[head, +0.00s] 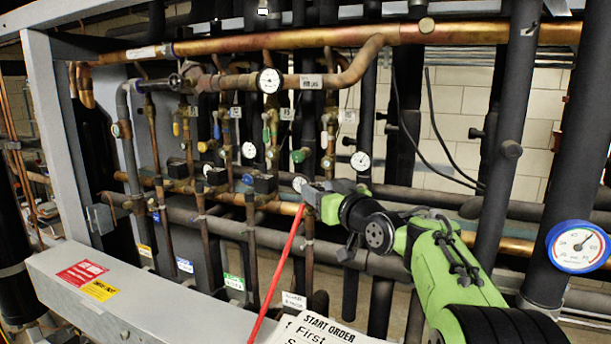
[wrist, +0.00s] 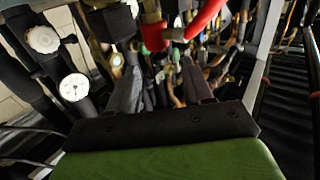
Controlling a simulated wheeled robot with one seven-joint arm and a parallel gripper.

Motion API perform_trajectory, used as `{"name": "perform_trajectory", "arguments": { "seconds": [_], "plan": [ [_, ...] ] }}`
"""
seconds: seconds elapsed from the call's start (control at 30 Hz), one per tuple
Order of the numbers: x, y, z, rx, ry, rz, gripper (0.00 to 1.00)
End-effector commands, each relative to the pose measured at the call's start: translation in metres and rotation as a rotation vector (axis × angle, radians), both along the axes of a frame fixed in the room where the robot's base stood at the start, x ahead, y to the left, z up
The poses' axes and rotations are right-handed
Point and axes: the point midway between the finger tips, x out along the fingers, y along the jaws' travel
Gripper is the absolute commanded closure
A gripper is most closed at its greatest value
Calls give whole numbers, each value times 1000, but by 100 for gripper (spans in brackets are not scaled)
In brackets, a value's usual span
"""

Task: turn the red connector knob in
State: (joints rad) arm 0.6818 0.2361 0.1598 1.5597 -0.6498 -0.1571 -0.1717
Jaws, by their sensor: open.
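My gripper (head: 312,192) is in front of the pipe rack in the head view, at the end of my green and black arm. In the wrist view its two dark fingers (wrist: 160,84) are apart, with no object clearly held between them. A red curved piece (wrist: 206,18) with a small red end (wrist: 173,34) shows beyond the fingertips, at the top of the wrist view. In the head view a long red rod (head: 278,267) slants down from beside my gripper. I cannot make out a separate red connector knob; it may be hidden behind my gripper.
Copper pipes (head: 250,45) and dark insulated pipes (head: 505,130) crowd the rack. Several gauges, including one (head: 269,81), stand among valves. A blue-rimmed gauge (head: 578,246) is at right. A grey metal beam (head: 130,290) and a START ORDER sign (head: 330,332) are in front.

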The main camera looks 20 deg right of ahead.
Motion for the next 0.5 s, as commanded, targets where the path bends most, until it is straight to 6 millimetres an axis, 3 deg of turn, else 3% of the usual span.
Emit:
{"name": "perform_trajectory", "arguments": {
  "seconds": [0.1, 0.23, 0.5],
  "plan": [
    [31, 5, 4, 3, 1, 4, 50],
    [55, 7, 4, 2, 1, 2, 50],
    [70, 8, 1, 0, 2, -1, 50]
  ]
}}
